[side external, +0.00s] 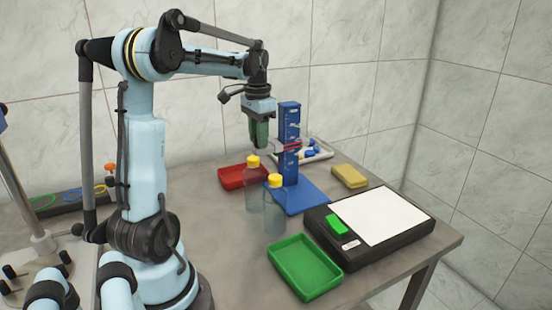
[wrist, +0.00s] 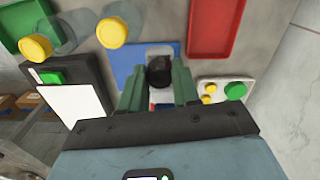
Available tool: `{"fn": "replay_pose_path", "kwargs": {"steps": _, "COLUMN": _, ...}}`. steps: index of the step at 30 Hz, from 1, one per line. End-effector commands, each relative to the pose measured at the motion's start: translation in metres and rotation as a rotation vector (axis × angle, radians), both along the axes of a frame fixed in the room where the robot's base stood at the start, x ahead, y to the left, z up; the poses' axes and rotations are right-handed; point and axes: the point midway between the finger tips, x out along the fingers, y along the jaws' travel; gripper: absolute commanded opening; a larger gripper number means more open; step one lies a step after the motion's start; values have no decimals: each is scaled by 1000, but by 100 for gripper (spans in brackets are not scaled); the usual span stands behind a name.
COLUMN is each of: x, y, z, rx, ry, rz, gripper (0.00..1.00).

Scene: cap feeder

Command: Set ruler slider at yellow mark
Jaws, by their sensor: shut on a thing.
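My gripper (side external: 262,147) has green fingers and points down at the left side of an upright blue column (side external: 289,130) on a blue base plate (side external: 305,198). In the wrist view my gripper (wrist: 158,74) is shut on a dark round piece (wrist: 160,70) over the blue plate (wrist: 128,58). A red and white part (side external: 291,147) crosses the column near the fingertips. A flat black device (side external: 345,258) has a white panel (side external: 382,217) and a green block (side external: 338,225). I cannot tell which part is the ruler slider, and no yellow mark can be made out.
Two clear bottles with yellow caps (side external: 253,161) (side external: 274,181) stand close in front of the column.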

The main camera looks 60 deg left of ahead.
Motion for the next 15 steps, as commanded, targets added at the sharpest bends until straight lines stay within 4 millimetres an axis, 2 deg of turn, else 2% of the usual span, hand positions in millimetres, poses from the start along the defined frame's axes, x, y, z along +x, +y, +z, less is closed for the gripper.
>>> {"fn": "replay_pose_path", "kwargs": {"steps": 15, "x": 1, "y": 2, "z": -24, "rx": 6, "ry": -4, "rz": 0, "gripper": 4}}
